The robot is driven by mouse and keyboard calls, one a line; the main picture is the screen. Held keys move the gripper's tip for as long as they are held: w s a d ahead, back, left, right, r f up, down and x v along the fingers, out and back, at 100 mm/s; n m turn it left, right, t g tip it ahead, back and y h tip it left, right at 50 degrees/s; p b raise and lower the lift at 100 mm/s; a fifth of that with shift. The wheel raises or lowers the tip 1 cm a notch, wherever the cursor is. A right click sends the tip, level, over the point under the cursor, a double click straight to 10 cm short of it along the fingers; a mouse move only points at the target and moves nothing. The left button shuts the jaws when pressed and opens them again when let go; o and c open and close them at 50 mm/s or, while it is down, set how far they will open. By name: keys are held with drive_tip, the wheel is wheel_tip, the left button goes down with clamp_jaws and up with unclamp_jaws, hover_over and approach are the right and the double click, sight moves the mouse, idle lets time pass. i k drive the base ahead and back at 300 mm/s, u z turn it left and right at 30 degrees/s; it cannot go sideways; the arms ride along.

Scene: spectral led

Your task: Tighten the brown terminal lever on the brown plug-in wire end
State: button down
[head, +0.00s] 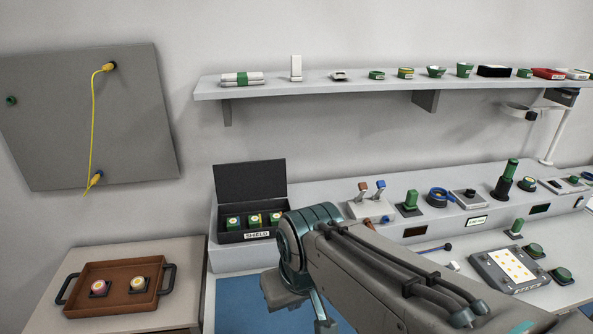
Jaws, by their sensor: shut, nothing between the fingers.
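The terminal block (370,209) is a pale block on the grey bench ledge, right of the dark case. Its brown lever (363,187) and blue lever (381,185) both stand up, tilted. A small brown piece (370,224) shows low at the block's front, just above my arm; I cannot tell whether it is the brown wire end or how it sits in the block. My arm crosses in front of the bench from the lower right and bends down at a teal joint, left of and below the block. I cannot make out my gripper's fingers.
An open dark case (251,188) with several small items stands left of the block. A green-topped piece (411,200) and a blue ring-shaped part (438,196) stand right of it. A brown tray (117,283) is at lower left. A shelf (340,86) runs above.

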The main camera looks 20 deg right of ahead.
sight(362, 187)
drive_tip(key=u, duration=0.4)
drive_tip(key=k, duration=1.8)
drive_tip(key=z, duration=0.85)
drive_tip(key=i, duration=1.65)
drive_tip(key=u, duration=0.05)
